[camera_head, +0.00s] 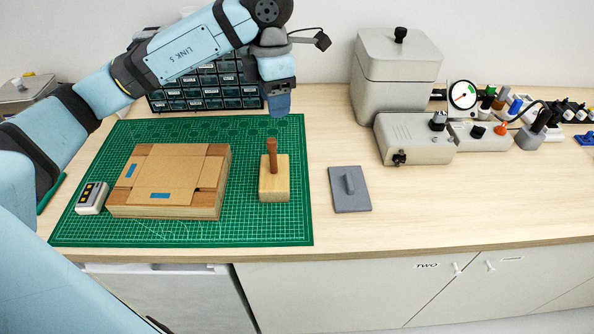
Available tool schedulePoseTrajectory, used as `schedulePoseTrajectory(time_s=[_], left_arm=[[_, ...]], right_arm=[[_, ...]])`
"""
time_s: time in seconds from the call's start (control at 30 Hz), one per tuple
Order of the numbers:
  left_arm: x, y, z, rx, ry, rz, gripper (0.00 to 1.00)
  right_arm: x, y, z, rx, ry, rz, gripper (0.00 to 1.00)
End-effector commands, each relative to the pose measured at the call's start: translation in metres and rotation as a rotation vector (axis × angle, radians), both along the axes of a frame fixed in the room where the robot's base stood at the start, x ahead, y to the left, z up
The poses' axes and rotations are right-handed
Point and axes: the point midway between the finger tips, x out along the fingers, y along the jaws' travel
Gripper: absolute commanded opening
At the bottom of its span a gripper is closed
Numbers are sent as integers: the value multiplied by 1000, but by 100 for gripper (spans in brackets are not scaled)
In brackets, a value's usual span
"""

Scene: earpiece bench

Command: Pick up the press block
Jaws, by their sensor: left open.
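The press block (274,189) is a light wooden block with an upright brown handle on top. It stands upright on the right part of the green cutting mat (270,232) in the head view. My left gripper (280,104) hangs above and slightly behind the block, pointing down. It is apart from the handle, with nothing seen held in it. Its fingers are seen nearly edge-on, so the gap between them hardly shows. My right gripper is not in view.
A wooden box with cardboard flaps (168,180) lies left of the block, with a small device (92,197) beside it. A grey plate with a handle (350,190) lies to the right. A drawer rack (205,84) and a grey lidded container (396,75) stand behind.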

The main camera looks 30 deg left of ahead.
Motion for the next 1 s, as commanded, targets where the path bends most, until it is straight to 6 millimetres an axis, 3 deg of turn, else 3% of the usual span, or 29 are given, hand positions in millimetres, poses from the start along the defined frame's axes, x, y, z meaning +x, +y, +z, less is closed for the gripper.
schedulePoseTrajectory(time_s=[0.13,0.4,0.7,1.0], left_arm=[[0,6,-12,28,-4,11,50],[0,5,-64,23,-3,8,50],[0,7,-89,22,-5,8,50],[-1,14,-130,21,-3,7,50]], right_arm=[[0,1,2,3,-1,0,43],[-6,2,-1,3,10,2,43],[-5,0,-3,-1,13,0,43],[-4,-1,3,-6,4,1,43]])
